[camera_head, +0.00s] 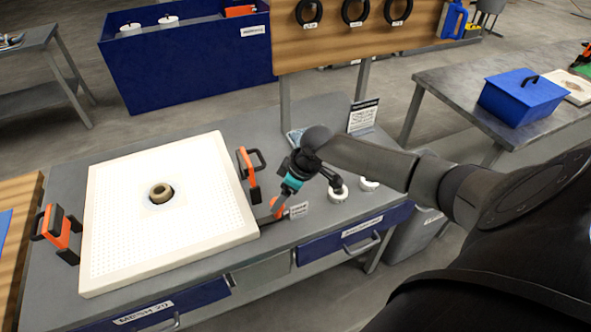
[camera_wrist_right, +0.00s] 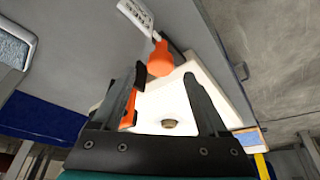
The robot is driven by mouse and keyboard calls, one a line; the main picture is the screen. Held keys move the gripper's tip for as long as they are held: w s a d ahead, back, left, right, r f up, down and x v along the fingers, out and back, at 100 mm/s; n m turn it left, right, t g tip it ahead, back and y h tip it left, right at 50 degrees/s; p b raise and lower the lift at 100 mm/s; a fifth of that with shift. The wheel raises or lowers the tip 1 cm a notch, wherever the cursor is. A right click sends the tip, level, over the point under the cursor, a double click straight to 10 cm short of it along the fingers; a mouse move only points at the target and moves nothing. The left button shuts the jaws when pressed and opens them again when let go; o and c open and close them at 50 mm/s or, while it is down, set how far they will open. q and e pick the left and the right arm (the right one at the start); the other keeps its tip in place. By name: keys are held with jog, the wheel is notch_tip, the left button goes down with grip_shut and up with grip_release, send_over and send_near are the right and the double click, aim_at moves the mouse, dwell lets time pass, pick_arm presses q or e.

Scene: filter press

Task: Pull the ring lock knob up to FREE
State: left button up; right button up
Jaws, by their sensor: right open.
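The orange knob (camera_head: 278,208) stands at the right front corner of the white perforated plate (camera_head: 120,262), beside a small white label (camera_head: 299,210). I cannot read the label. My right gripper (camera_head: 265,217) is over the knob and partly hides it. In the right wrist view the knob (camera_wrist_right: 160,58) shows just beyond the fingertips of the open, empty gripper (camera_wrist_right: 164,82), between them, with no contact visible. The white label (camera_wrist_right: 136,16) lies past the knob. My left gripper is not in view.
Black-and-orange clamps (camera_head: 248,172) stand at the plate's sides, the right one close to my gripper. White rolls (camera_head: 338,193) sit on the grey bench right of my gripper. A printed sign (camera_head: 363,116) stands behind. Blue drawers (camera_head: 352,232) line the bench front.

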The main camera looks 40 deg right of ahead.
jog(key=p+v, duration=0.1)
jog(key=v, duration=1.1)
jog(key=shift+r, duration=0.15)
jog(key=shift+s, duration=0.1)
